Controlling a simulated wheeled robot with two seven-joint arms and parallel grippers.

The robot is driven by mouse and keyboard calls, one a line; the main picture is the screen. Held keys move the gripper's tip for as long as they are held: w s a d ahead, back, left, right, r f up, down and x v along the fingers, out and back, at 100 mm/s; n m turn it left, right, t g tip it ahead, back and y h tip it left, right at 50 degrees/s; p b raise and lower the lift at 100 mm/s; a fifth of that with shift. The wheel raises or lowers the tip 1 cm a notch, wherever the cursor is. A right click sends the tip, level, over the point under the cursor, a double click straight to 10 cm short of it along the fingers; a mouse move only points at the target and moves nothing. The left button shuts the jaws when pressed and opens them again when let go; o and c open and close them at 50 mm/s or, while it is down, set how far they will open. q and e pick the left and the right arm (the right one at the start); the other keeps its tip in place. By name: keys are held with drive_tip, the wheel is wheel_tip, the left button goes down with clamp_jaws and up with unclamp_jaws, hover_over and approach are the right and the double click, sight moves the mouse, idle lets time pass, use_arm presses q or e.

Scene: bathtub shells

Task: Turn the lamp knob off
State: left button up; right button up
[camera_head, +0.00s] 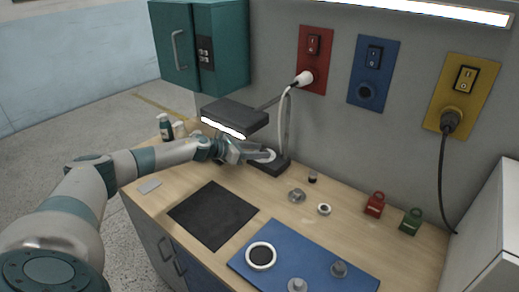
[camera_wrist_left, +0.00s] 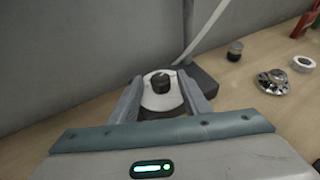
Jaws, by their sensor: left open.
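The desk lamp (camera_head: 236,115) stands at the back of the workbench, its dark flat head glowing white underneath. Its dark base (camera_head: 281,166) sits on the wood below. The lamp knob (camera_wrist_left: 161,82) is a black cylinder on a pale round dial, seen in the left wrist view. My left gripper (camera_head: 262,154) reaches in under the lamp head beside the base. In the left wrist view its open fingers (camera_wrist_left: 163,93) stand on either side of the knob and dial. I cannot tell whether they touch it. My right gripper is not in view.
Red, blue and yellow wall panels carry switches; a white plug (camera_head: 304,78) sits in the red one. A black mat (camera_head: 213,214) and a blue mat (camera_head: 310,262) with round parts lie in front. Small metal parts (camera_head: 297,195), a red block (camera_head: 375,204) and a green block (camera_head: 411,221) stand right.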

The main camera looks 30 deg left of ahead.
use_arm(q)
drive_tip(key=shift+w+d+f, duration=0.1)
drive_tip(key=shift+w+d, duration=0.05)
drive_tip(key=shift+w, duration=0.15)
